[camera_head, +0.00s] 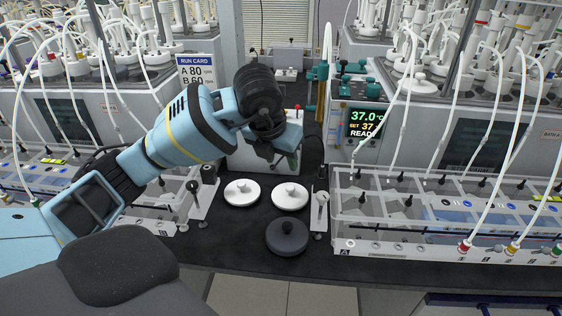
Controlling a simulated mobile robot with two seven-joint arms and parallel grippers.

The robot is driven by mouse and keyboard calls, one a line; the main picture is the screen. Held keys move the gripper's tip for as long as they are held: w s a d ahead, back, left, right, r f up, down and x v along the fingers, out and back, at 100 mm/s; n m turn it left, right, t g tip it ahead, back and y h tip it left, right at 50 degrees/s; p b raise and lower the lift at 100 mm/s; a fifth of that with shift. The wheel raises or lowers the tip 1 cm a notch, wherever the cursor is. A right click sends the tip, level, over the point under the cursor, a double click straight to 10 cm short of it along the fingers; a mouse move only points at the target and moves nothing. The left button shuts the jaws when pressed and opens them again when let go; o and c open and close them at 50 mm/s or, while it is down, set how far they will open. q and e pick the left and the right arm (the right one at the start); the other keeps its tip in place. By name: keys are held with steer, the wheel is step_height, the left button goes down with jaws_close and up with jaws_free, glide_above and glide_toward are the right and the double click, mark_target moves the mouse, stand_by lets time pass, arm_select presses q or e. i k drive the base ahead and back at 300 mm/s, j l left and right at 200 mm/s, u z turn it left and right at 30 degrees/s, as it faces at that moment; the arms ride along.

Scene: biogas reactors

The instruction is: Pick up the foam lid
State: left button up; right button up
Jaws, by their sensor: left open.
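Three round lids with knobs lie on the black bench top. A white lid (242,192) is on the left, a second white lid (290,197) is to its right, and a dark grey lid (287,237) is nearest the front edge. I cannot tell for sure from their look which is foam; the dark grey one has a matte surface. My left gripper (276,163) is open above and behind the white lids, apart from all three. Its fingers are small and partly hidden by its wrist. My right gripper is out of view.
A clear-walled rack (440,250) stands right of the lids. Upright tools (320,213) on pale holders flank them on both sides. A run card (197,70) and a reactor display (364,124) stand behind. Bare bench (225,240) lies left of the dark lid.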

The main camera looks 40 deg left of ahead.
mark_target(287, 237)
steer(key=u, duration=1)
